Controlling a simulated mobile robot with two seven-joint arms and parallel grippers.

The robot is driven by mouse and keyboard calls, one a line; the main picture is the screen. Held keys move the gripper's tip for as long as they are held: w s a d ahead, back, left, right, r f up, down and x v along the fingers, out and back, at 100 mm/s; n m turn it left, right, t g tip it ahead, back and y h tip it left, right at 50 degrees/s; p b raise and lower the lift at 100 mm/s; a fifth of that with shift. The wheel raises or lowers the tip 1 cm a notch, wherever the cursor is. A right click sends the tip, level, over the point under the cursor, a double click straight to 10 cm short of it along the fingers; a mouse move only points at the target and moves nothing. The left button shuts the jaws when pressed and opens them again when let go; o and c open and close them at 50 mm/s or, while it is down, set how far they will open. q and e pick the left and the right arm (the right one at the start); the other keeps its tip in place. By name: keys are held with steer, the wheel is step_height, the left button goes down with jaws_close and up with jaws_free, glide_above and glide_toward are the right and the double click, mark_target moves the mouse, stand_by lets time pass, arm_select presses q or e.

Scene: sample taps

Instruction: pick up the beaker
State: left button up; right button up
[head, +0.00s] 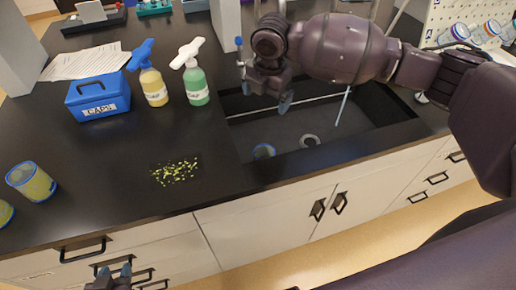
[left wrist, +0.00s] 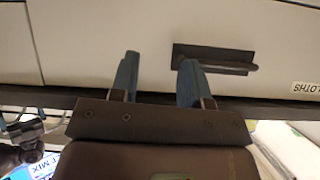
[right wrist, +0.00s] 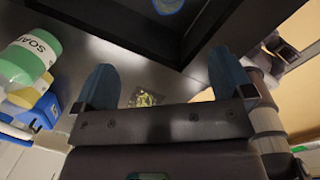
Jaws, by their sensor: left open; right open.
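A second similar container (head: 5,212) is cut off by the left edge. I cannot tell which one is the beaker. My left gripper (head: 113,272) is open and empty, low in front of the drawers. My right gripper (head: 262,75) is open and empty above the sink's left end.
A blue caps box (head: 98,97), a yellow spray bottle (head: 153,87) and a green soap bottle (head: 195,85) stand left of the sink (head: 290,170). Yellow-green bits (head: 175,172) lie scattered on the counter. Drawer handles (head: 85,250) stick out below.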

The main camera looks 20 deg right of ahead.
steer(key=b, duration=0.2)
glide_above(264, 154)
steer(key=s+a, duration=0.1)
steer(key=s, duration=0.2)
step_height(264, 154, down, 5)
steer(key=shift+g, duration=0.7)
steer(key=f+b, duration=0.1)
steer(key=f, duration=0.3)
steer(key=f+b, duration=0.2)
steer(key=f, duration=0.3)
steer(key=f+b, duration=0.2)
steer(key=f, duration=0.3)
steer(key=shift+s+f, duration=0.2)
steer(key=shift+s, duration=0.1)
steer(key=f, duration=0.2)
steer(key=f+b, duration=0.1)
steer(key=f, duration=0.1)
steer(key=shift+w+f, duration=0.2)
steer(key=shift+f, duration=0.35)
arm_select(q)
step_height(264, 154, down, 10)
steer(key=g, duration=0.1)
steer(key=shift+s+d, duration=0.2)
steer(key=shift+d, duration=0.05)
arm_select(e)
steer(key=shift+c, duration=0.2)
arm_select(q)
steer(key=shift+f, duration=0.15)
arm_select(e)
steer(key=c, duration=1)
